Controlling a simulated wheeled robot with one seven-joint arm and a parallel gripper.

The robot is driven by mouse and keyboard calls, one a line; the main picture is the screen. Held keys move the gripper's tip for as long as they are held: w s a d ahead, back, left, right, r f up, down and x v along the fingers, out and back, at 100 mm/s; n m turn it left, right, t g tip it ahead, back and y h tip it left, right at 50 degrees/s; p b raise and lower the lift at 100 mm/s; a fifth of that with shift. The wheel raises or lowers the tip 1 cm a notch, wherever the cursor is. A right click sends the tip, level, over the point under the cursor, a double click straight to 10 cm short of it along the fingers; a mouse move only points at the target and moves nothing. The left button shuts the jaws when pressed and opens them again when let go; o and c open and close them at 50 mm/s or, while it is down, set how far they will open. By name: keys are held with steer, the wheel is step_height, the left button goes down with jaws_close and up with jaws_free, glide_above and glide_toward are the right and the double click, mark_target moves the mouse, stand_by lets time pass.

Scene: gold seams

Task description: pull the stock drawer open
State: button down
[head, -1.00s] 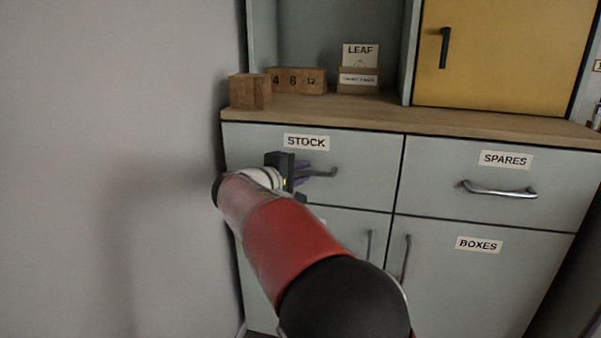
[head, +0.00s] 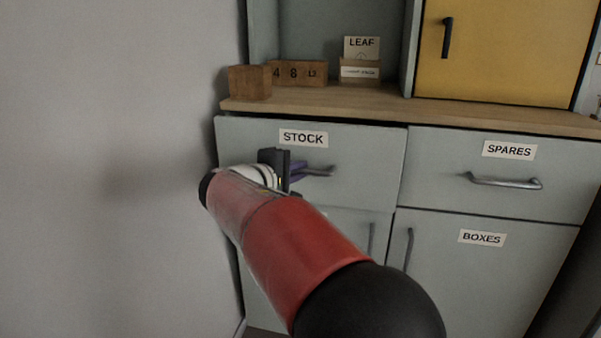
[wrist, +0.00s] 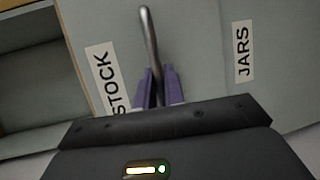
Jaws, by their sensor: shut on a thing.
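The stock drawer (head: 235,150) is the upper left drawer, with a pale grey-green front and a STOCK label (head: 303,138). Its front stands slightly forward of the neighbouring front, so it is open a little. Its metal bar handle (head: 322,171) shows to the right of my gripper (head: 298,172). In the wrist view my gripper's purple fingers (wrist: 159,88) are shut on the handle (wrist: 149,38), one on each side. My red arm hides part of the drawer's lower left in the head view. The drawer's inside is not visible.
A grey wall (head: 110,150) stands close on the left. The spares drawer (head: 440,160) is to the right, above the boxes door (head: 480,270). A JARS label (wrist: 242,52) marks the door below. Wooden blocks (head: 250,82) stand on the wooden counter (head: 380,108).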

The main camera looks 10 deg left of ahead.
steer(key=s+b, duration=0.5)
steer(key=s, duration=1.5)
steer(key=shift+b, duration=0.4)
steer(key=shift+s, duration=0.1)
steer(key=c, duration=1.8)
jaws_free()
steer(key=p+v, duration=0.1)
steer(key=v, duration=0.6)
steer(key=shift+s+a, duration=0.15)
steer(key=shift+s, duration=0.2)
